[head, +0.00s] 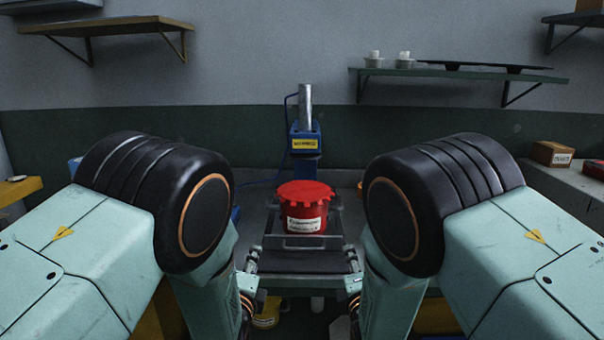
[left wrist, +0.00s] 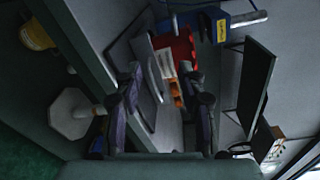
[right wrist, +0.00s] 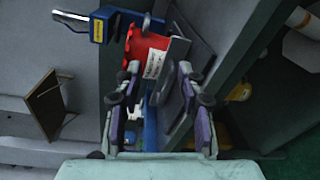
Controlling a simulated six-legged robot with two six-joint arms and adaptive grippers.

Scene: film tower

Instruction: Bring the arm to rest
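Both my arms come in from the sides in the head view and bend downward at the black elbow joints. My left gripper shows in the left wrist view (left wrist: 168,92), its two fingers apart with nothing held between them. My right gripper shows in the right wrist view (right wrist: 160,88), also with its fingers apart and empty. In the head view the forearms mostly hide the grippers. A red tub (head: 303,222) with a scalloped red lid and a white label stands upright beyond both grippers, touching neither.
The tub stands at a dark platform with metal bars (head: 303,258). Behind it is a blue device (head: 305,138) with a metal cylinder. A shelf (head: 460,73) holds small cups. A small brown box (head: 553,154) sits on the right counter. A yellow bucket (head: 266,315) is below.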

